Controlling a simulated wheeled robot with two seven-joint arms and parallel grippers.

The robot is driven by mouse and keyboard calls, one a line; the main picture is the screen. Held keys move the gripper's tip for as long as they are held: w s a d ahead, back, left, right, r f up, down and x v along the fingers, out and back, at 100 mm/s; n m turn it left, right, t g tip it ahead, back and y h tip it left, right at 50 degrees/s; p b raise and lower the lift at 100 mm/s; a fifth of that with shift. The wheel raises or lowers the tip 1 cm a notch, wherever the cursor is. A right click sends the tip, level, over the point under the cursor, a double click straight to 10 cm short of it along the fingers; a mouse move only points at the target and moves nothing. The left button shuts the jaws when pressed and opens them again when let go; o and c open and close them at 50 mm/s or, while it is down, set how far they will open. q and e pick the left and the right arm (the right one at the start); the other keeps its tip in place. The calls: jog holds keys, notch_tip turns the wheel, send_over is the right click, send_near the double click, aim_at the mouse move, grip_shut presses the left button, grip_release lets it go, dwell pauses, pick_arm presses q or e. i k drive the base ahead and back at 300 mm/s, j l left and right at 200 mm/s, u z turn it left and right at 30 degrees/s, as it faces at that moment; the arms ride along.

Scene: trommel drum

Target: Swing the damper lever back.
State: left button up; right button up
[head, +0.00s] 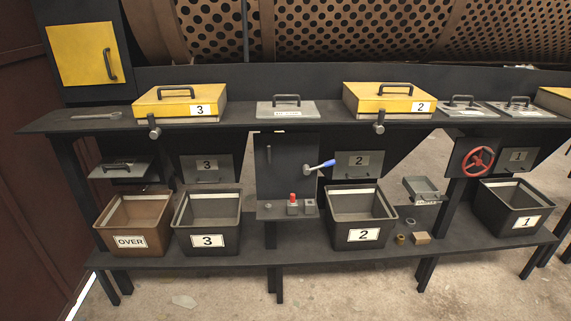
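A lever with a blue grip (322,165) sticks out to the right from the dark control panel (284,166) in the middle of the head view. Its metal shaft runs from the panel's right side, and the grip points right and slightly up. I take it for the damper lever; no label on it is readable. It lies in front of the left edge of the grey plate marked 2 (357,165). Neither of my grippers is in the view, and nothing touches the lever.
A red button (293,198) sits on a small ledge below the panel. Bin 2 (363,208) stands below and right of the lever, bin 3 (208,212) left. The shelf (305,124) overhangs above. A red handwheel (478,160) is farther right.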

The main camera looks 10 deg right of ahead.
aim_at(307, 170)
jog(key=i+l+u, duration=0.1)
jog(key=l+u, duration=0.35)
jog(key=l, duration=0.15)
jog(key=l+u, duration=0.45)
jog(key=l, duration=0.15)
jog(key=k+l+u, duration=0.1)
jog(key=l+u, duration=0.35)
jog(key=l, duration=0.15)
